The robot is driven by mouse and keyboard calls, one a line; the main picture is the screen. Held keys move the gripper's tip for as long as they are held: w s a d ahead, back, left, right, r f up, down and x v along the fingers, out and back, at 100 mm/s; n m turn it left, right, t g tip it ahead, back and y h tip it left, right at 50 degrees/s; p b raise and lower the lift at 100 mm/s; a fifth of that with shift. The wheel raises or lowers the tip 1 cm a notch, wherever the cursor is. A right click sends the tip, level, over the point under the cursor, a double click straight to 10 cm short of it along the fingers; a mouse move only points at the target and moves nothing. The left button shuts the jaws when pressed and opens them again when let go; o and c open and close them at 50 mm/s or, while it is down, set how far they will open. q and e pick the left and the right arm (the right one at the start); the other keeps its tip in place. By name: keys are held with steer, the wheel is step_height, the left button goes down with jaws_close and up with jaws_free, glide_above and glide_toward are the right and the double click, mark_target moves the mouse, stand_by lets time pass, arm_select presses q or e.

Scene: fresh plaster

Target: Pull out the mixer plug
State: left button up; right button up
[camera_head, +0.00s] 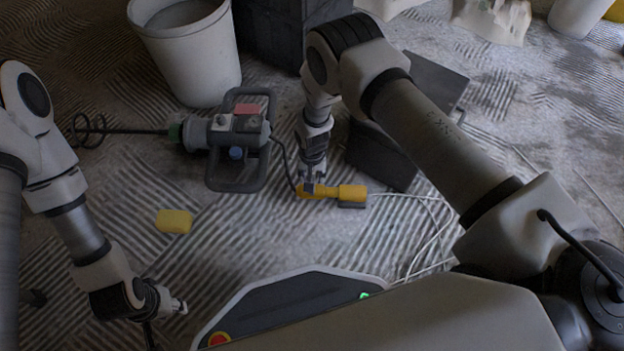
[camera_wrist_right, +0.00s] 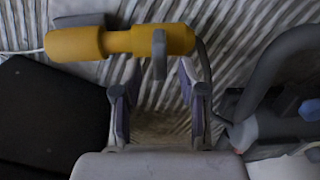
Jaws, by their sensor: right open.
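The yellow mixer plug (camera_head: 306,191) is joined end to end with a yellow coupling (camera_head: 352,192) on the floor. In the right wrist view the plug (camera_wrist_right: 178,39) lies across the top, with the coupling (camera_wrist_right: 75,44) to its left. A grey upright piece crosses the plug. My right gripper (camera_head: 313,184) is over the plug; in its wrist view the fingers (camera_wrist_right: 157,84) are apart with nothing between them. The mixer (camera_head: 235,137) lies left of the plug, its dark cord running to it. My left gripper (camera_head: 178,305) hangs at lower left, away from the plug; its finger opening is unclear.
A white bucket (camera_head: 190,55) stands behind the mixer. A yellow sponge-like block (camera_head: 174,221) lies on the ridged floor. A dark case (camera_head: 384,155) stands close behind the coupling. A white cable (camera_head: 436,232) runs right from the coupling.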

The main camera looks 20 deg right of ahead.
step_height(320, 180, up, 9)
stand_by(0.5)
